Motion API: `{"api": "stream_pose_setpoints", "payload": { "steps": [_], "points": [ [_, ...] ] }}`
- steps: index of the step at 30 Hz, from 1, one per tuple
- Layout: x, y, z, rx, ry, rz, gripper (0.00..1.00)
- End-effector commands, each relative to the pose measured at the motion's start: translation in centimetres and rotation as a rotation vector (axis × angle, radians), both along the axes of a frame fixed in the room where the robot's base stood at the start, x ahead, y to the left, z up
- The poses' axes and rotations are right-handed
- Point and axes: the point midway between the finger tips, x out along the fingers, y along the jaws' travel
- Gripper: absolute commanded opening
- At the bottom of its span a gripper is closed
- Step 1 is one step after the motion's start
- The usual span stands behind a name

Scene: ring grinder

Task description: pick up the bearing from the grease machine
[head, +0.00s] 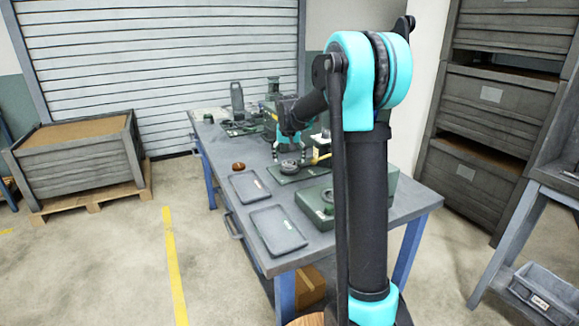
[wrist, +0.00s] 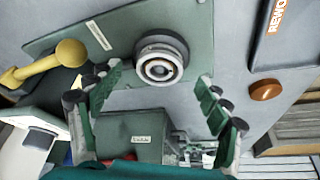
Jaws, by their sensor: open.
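The bearing (wrist: 162,62), a round metal ring with a dark outer edge, sits on the flat green plate of the grease machine (wrist: 112,32). A lever with a yellow knob (wrist: 70,52) is beside it on the left in the wrist view. In the head view the bearing (head: 289,168) is small, on the green plate of the machine (head: 279,180). My gripper (wrist: 160,82) is open and empty, with its fingers spread to either side, apart from the bearing. In the head view my gripper (head: 289,153) is just above the bearing.
Two dark trays, the farther one (head: 250,188) and the nearer one (head: 278,230), lie along the workbench's front edge. A brown round object (head: 238,166) stands by the farther tray. A green fixture (head: 318,207) is nearer. More equipment (head: 237,100) stands at the bench's far end.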

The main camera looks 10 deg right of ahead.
Motion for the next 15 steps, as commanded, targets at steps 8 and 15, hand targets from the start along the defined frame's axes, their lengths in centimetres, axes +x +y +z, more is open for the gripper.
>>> {"api": "stream_pose_setpoints", "payload": {
  "steps": [8, 15],
  "points": [
    [0.9, -0.2, -2.1, 0.0, 0.0, 0.0, 0.77],
    [0.8, -0.2, -2.1, 0.0, 0.0, 0.0, 0.62]
  ]
}}
